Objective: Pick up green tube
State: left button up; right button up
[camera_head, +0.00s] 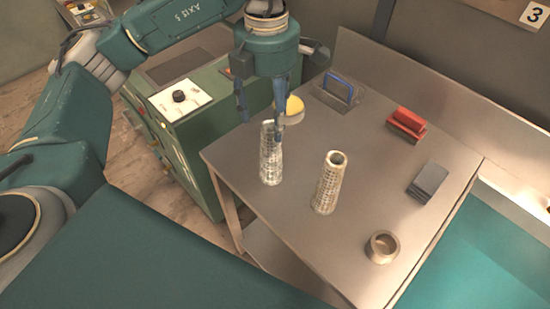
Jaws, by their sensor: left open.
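Two perforated upright tubes stand on the metal table (300,225). The left tube (270,165) is silvery grey, and the right tube (328,185) is more beige with an open round top. Neither looks clearly green. My left gripper (261,128) points down, open, with its blue fingers spread near the top of the left tube. One finger overlaps that tube in the picture; I cannot tell whether it touches. The gripper holds nothing. My right gripper is not in view.
A yellow round object (294,105), a blue-handled tool (338,88), a red block (406,122), a grey block (428,181) and a metal ring (382,247) are on the table. A raised wall edges its back. A green cabinet (195,130) stands left.

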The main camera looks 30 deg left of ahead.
aim_at(270, 130)
pick_arm(q)
notch_tip(270, 130, down, 5)
jog(key=shift+w+p, duration=0.15)
jog(key=shift+p, duration=0.4)
jog(key=shift+f, duration=0.55)
jog(key=f, duration=0.1)
jog(key=f+p, duration=0.1)
jog(key=f, duration=0.1)
jog(key=f+p, duration=0.1)
jog(key=shift+s+d+f, duration=0.2)
jog(key=shift+s+f, duration=0.05)
jog(key=shift+f, duration=0.3)
jog(key=c, duration=1.3)
